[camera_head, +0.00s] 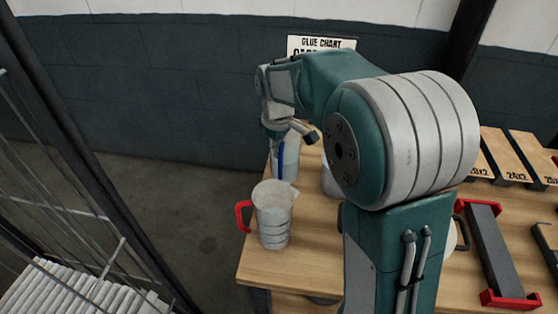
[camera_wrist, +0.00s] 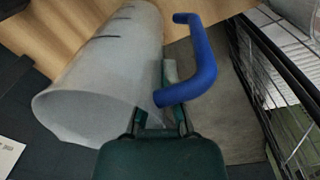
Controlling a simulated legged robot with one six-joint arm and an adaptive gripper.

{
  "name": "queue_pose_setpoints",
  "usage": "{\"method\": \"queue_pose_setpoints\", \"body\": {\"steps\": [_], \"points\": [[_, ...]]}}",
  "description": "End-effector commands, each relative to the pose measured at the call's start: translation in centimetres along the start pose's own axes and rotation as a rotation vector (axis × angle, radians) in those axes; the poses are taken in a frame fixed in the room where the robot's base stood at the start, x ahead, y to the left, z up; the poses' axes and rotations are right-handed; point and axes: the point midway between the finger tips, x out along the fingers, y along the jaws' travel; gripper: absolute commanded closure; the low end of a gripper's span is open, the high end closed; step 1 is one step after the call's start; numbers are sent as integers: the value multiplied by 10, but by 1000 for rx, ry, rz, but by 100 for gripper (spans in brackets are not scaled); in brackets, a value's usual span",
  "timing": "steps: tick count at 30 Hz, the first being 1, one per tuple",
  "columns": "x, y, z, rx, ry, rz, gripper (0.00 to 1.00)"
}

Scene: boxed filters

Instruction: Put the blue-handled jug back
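The blue-handled jug is a pale, translucent jug (camera_head: 289,165) at the far left end of the wooden table. Its blue handle (camera_head: 281,155) faces me in the head view. In the wrist view, the jug's body (camera_wrist: 105,75) is at left with its open rim towards the camera, and the blue handle (camera_wrist: 205,65) is at right. My gripper (camera_head: 279,133) is just above the jug. In the wrist view, my gripper (camera_wrist: 161,118) is at the upper end of the handle. Its fingertips are partly hidden, so I cannot tell whether they grip the handle.
A red-handled jug (camera_head: 273,215) stands nearer on the table (camera_head: 285,267). Another pale container (camera_head: 329,180) is partly hidden by my arm. A glue chart sign (camera_head: 320,44) is on the wall. A red-ended clamp (camera_head: 494,250) lies right; a wire cage (camera_head: 70,190) is left.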

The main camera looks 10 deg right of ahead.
Motion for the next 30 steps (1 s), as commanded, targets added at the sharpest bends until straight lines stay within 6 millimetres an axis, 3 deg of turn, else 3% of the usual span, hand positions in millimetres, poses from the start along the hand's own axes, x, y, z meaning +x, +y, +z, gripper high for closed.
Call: {"method": "queue_pose_setpoints", "body": {"steps": [7,17,20,21,30], "points": [[31,-1,0,0,-1,0,100],[35,-2,0,0,1,1,100],[36,-2,0,0,0,0,62],[36,-2,0,0,0,0,57],[36,-2,0,0,0,0,57]]}}
